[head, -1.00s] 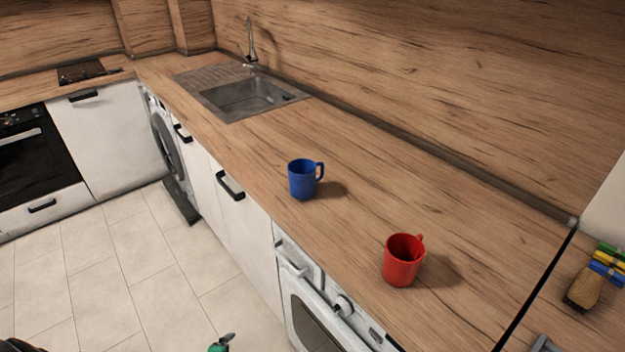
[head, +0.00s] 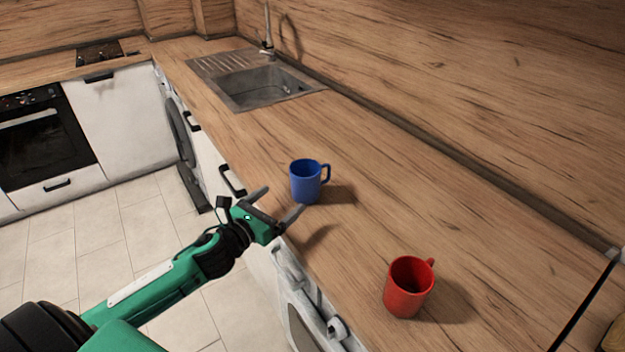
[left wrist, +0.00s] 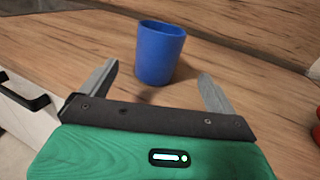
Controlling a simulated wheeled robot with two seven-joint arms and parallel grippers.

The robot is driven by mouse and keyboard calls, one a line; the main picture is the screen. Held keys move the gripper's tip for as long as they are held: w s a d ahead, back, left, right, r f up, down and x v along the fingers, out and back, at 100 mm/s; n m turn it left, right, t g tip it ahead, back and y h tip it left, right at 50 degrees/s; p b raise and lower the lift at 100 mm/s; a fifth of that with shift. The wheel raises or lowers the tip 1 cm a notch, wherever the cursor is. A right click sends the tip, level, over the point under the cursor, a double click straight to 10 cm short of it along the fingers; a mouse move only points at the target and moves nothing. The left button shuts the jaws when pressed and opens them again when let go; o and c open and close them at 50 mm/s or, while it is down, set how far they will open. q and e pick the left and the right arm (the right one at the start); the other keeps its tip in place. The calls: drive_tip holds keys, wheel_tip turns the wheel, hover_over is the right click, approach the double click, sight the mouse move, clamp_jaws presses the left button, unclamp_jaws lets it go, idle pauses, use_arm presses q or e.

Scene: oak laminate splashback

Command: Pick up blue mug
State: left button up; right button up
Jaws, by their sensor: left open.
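The blue mug (head: 305,182) stands upright on the wooden counter, its handle toward the right in the head view. My left gripper (head: 280,202) is open and empty at the counter's front edge, just short of the mug. In the left wrist view the mug (left wrist: 160,53) stands beyond the open fingers (left wrist: 158,85), roughly centred between them, with a gap between fingers and mug. Its handle is hidden there. My right gripper is in neither view.
A red mug (head: 408,287) stands on the counter to the right, nearer the front. A sink (head: 262,85) with a tap lies further back. The counter between the blue mug and the rear wall is clear. Drawer handles (head: 232,181) stick out below the front edge.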

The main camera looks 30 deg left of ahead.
sight(297, 185)
use_arm(q)
drive_tip(key=shift+w+d+r, duration=0.1)
drive_tip(key=shift+w+r, duration=0.15)
drive_tip(key=shift+w, duration=0.65)
drive_tip(key=w, duration=0.2)
drive_tip(key=w+p, duration=0.1)
drive_tip(key=shift+w+d+f, duration=0.15)
drive_tip(key=shift+w+d, duration=0.35)
drive_tip(key=shift+w, duration=0.5)
drive_tip(key=shift+w+p, duration=0.25)
drive_tip(key=shift+p, duration=0.05)
drive_tip(key=w, duration=0.2)
drive_tip(key=w+p, duration=0.1)
drive_tip(key=w, duration=0.1)
drive_tip(key=shift+d, duration=0.4)
drive_tip(key=shift+w+f, duration=0.1)
drive_tip(key=shift+w, duration=0.2)
drive_tip(key=c, duration=1.2)
drive_tip(key=shift+c, duration=0.2)
drive_tip(key=shift+r, duration=0.55)
wheel_tip(297, 185, up, 19)
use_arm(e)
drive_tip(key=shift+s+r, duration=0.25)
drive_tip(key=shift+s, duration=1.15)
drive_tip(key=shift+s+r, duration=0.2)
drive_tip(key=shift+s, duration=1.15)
